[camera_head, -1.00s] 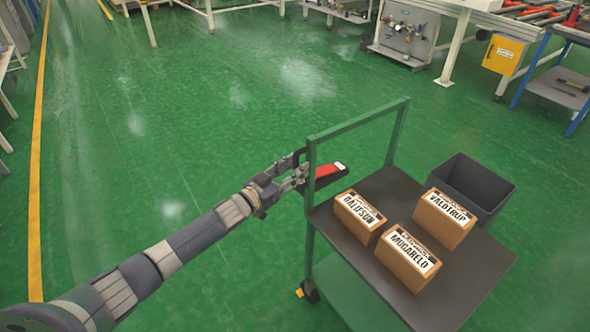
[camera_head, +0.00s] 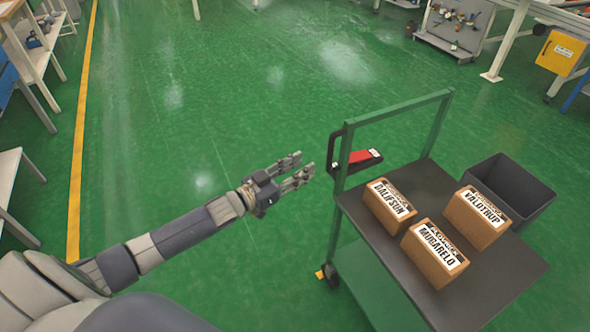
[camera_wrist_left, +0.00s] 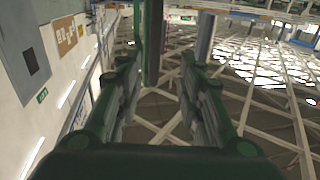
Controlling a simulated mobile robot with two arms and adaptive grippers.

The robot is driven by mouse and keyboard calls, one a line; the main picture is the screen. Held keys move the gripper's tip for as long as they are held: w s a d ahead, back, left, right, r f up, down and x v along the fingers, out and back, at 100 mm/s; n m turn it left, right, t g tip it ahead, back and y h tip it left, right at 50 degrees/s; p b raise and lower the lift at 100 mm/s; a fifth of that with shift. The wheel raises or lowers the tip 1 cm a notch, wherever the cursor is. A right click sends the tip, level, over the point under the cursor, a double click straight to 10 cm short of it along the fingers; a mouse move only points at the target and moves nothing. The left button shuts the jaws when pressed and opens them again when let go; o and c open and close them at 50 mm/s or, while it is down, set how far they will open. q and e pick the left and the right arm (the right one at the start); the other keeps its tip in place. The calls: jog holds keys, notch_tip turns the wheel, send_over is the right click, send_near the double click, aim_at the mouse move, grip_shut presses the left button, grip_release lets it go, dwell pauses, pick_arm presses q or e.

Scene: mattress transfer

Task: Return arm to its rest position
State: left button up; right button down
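My left arm reaches in from the lower left of the head view. Its gripper (camera_head: 302,169) is open and empty, a short gap to the left of the cart's green frame. In the left wrist view the two fingers of the gripper (camera_wrist_left: 160,85) stand apart with nothing between them. A dark handle with a red part (camera_head: 362,159) is at the cart's upright, clear of the fingers. My right gripper is not in these views.
The cart (camera_head: 508,272) carries three labelled boxes: DALIFSON (camera_head: 389,207), MUGARELO (camera_head: 434,255) and VALDTRUP (camera_head: 476,217). A dark bin (camera_head: 528,207) stands at its right. Open green floor (camera_head: 230,110) lies left of the cart. White tables (camera_head: 9,170) are at the left edge.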

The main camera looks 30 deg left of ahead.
pick_arm(q)
jog(key=shift+s+a, duration=0.3)
jog(key=shift+s, duration=0.25)
jog(key=s+a+f+n+g+y, duration=0.15)
jog(key=s+f, duration=0.35)
jog(key=f, duration=0.6)
jog(key=s+a+f+n+g+y, duration=0.1)
jog(key=s+a+f+g+y, duration=0.3)
jog(key=f, duration=0.7)
jog(key=s+f+n+g+y, duration=0.1)
jog(key=s+f, duration=0.5)
jog(key=f, duration=0.5)
jog(key=s+d+f+g, duration=0.3)
jog(key=s+f, duration=0.2)
jog(key=s, duration=0.6)
jog(key=s+d+f+g+p, duration=0.1)
jog(key=s+d+f+g, duration=0.2)
jog(key=s, duration=0.9)
jog(key=s+d+f+g, duration=0.3)
jog(key=s+f, duration=0.6)
jog(key=s, duration=0.3)
jog(key=shift+s+d+m+y, duration=0.25)
jog(key=shift+d+m+y, duration=0.1)
jog(key=shift+m+y, duration=0.1)
